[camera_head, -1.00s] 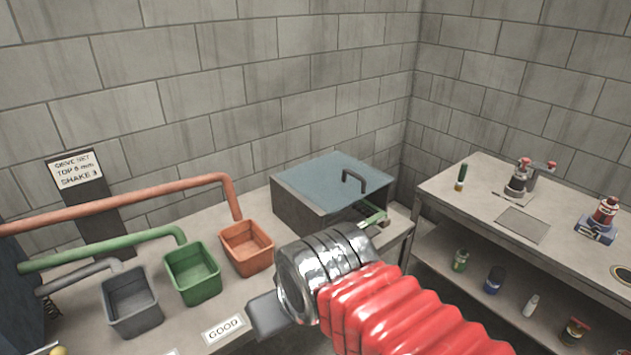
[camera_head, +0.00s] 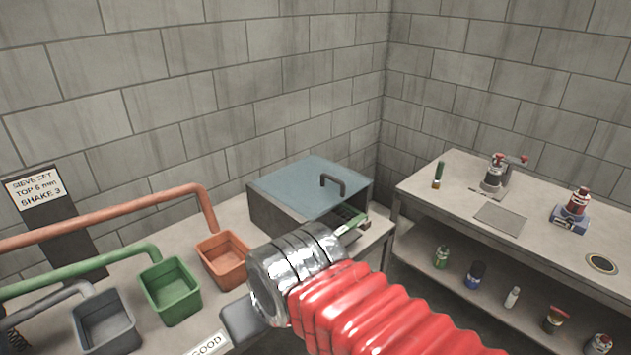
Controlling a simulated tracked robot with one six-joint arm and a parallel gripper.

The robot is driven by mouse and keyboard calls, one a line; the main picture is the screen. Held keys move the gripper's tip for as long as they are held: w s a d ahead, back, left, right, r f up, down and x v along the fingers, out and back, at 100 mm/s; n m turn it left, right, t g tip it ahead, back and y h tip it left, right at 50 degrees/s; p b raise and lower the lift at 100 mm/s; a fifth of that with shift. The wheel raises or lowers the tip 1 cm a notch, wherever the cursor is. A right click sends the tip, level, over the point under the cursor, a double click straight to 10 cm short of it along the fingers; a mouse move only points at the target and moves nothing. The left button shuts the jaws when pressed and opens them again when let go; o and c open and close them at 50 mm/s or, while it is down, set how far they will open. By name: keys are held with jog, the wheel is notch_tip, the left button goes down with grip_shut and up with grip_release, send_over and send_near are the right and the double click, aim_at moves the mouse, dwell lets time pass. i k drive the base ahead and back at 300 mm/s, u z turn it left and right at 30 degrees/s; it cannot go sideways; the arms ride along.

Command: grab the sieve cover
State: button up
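I cannot tell for sure which thing is the sieve cover. A round dark-rimmed disc (camera_head: 601,264) lies flat on the right bench near the right edge of the view. A dark box with a blue-grey lid (camera_head: 295,185) and a black handle (camera_head: 333,184) stands on the left bench in the corner. My arm, with red bellows and a metal collar, reaches up from the bottom in front of this box. A narrow green and metal part (camera_head: 352,222) shows past the collar, perhaps my gripper's end. The fingers are not clear, and no hold on the disc or handle shows.
Orange (camera_head: 224,258), green (camera_head: 170,290) and grey (camera_head: 105,322) bins stand under pipes on the left bench. The right bench (camera_head: 450,185) carries a red-topped device (camera_head: 495,175), a blue-based device (camera_head: 572,212) and a flat plate (camera_head: 500,219). Several bottles stand on its lower shelf.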

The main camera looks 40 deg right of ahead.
aim_at(312, 185)
jog(key=i, duration=0.9)
jog(key=u, duration=0.05)
